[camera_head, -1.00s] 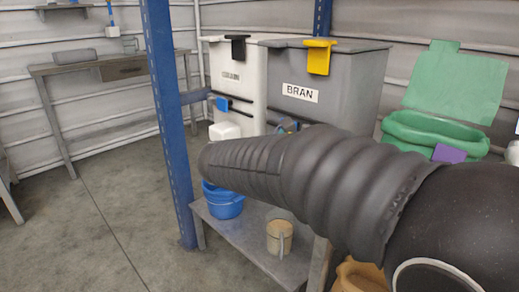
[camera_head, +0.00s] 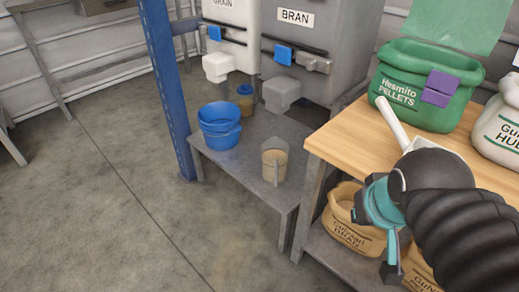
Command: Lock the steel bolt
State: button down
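The grey BRAN hopper (camera_head: 335,30) stands at the back centre. Across its lower front is a small steel bolt (camera_head: 312,62) beside a blue block (camera_head: 284,54), above a grey spout. The white GRAIN hopper (camera_head: 240,20) to its left has a similar bolt (camera_head: 237,42) with a blue block (camera_head: 214,32). Both bolts are too small to tell whether they are locked. My gripper (camera_head: 377,236), teal and black, is at the lower right, in front of the wooden table. Its fingers look apart and empty, well away from both hoppers.
A wooden table (camera_head: 350,135) at right holds a green PELLETS tub (camera_head: 410,95), a white scoop (camera_head: 391,118) and a white sack (camera_head: 500,135). Blue buckets (camera_head: 220,130) and a beaker (camera_head: 274,163) stand on a low grey bench (camera_head: 245,165). A blue post (camera_head: 168,90) stands left. The left floor is clear.

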aim_at(311, 63)
jog(key=u, duration=0.4)
jog(key=k, duration=0.9)
jog(key=z, duration=0.6)
